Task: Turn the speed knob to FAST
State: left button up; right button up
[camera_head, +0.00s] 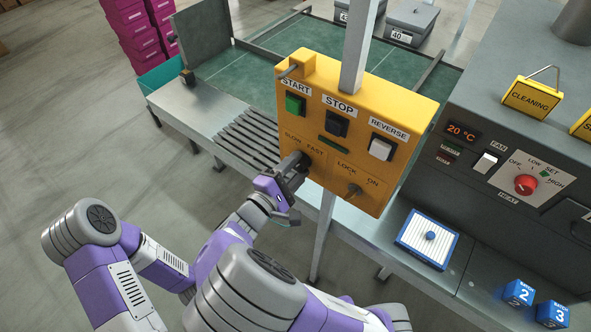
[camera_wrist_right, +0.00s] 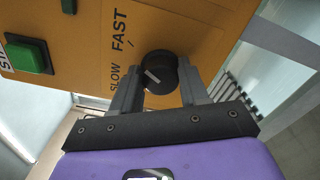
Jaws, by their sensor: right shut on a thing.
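The yellow control panel (camera_head: 352,110) stands on a post in the middle of the head view. Its black speed knob (camera_wrist_right: 161,72) sits beside the printed words SLOW and FAST. My right gripper (camera_head: 298,164) is at the panel's lower left, its fingers closed on either side of the knob. In the right wrist view, the gripper (camera_wrist_right: 158,88) straddles the knob. A short white mark runs diagonally across the knob's face; which word it points at is unclear. In the head view the gripper largely hides the knob. My left gripper is not in view.
The panel also carries a green START button (camera_head: 295,104), a black STOP button (camera_head: 337,123), a white REVERSE button (camera_head: 382,148) and a LOCK/ON key switch (camera_head: 353,190). A grey machine with a red dial (camera_head: 526,184) stands right. Open floor lies left.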

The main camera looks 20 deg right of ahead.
jog(key=shift+f+m, duration=0.1)
jog(key=shift+m, duration=0.4)
jog(key=shift+b, duration=0.3)
jog(key=o, duration=1)
jog(key=shift+o, duration=0.2)
jog(key=p+v, duration=0.1)
jog(key=v, duration=0.6)
jog(key=shift+s+a, duration=0.2)
jog(key=shift+a, duration=0.05)
